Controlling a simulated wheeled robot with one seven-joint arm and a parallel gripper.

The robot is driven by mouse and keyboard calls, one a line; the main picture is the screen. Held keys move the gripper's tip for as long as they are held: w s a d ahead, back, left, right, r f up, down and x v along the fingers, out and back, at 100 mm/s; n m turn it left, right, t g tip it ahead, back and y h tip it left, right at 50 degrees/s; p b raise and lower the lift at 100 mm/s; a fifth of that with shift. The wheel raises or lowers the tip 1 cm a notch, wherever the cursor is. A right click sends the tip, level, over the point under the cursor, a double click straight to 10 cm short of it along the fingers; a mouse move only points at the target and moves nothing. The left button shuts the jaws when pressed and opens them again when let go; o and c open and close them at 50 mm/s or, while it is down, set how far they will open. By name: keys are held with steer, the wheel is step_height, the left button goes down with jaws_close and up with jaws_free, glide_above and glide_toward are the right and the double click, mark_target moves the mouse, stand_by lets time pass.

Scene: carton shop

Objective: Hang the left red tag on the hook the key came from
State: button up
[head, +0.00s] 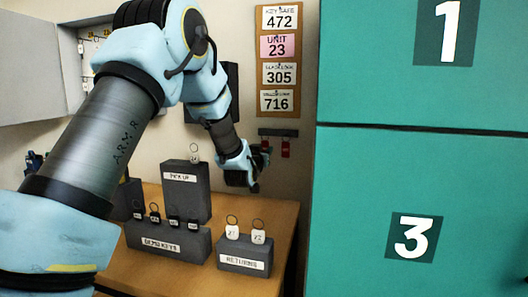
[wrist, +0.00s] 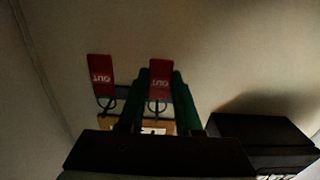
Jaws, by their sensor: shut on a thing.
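Two red tags marked OUT hang from a small dark rail (head: 278,132) on the wall. The right red tag (head: 286,148) shows clear of my gripper in the head view; in the wrist view, which is turned over, it is the one at left (wrist: 100,76). My gripper (head: 261,160) is at the rail's left end and mostly hides the left red tag there. In the wrist view my gripper (wrist: 158,95) is shut on the left red tag (wrist: 160,76), whose ring shows at the rail. An open key cabinet (head: 68,60) with hooks is at the far left, partly behind my arm.
A PICK UP block (head: 186,198) holds one ringed key tag (head: 194,157). A DEMO KEYS block (head: 165,240) and a RETURNS block (head: 244,262) hold more. A number board (head: 278,88) hangs above the rail. Teal lockers (head: 410,180) bound the right side.

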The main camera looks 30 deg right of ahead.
steer(key=shift+s+r, duration=0.1)
steer(key=shift+r, duration=0.25)
steer(key=shift+a+r, duration=0.1)
steer(key=shift+r, duration=0.1)
steer(key=shift+s, duration=0.1)
steer(key=b+v, duration=0.3)
steer(key=v, duration=0.5)
steer(key=shift+a+b, duration=0.2)
steer(key=shift+b, duration=0.2)
stand_by(0.7)
steer(key=shift+s, duration=0.1)
stand_by(0.9)
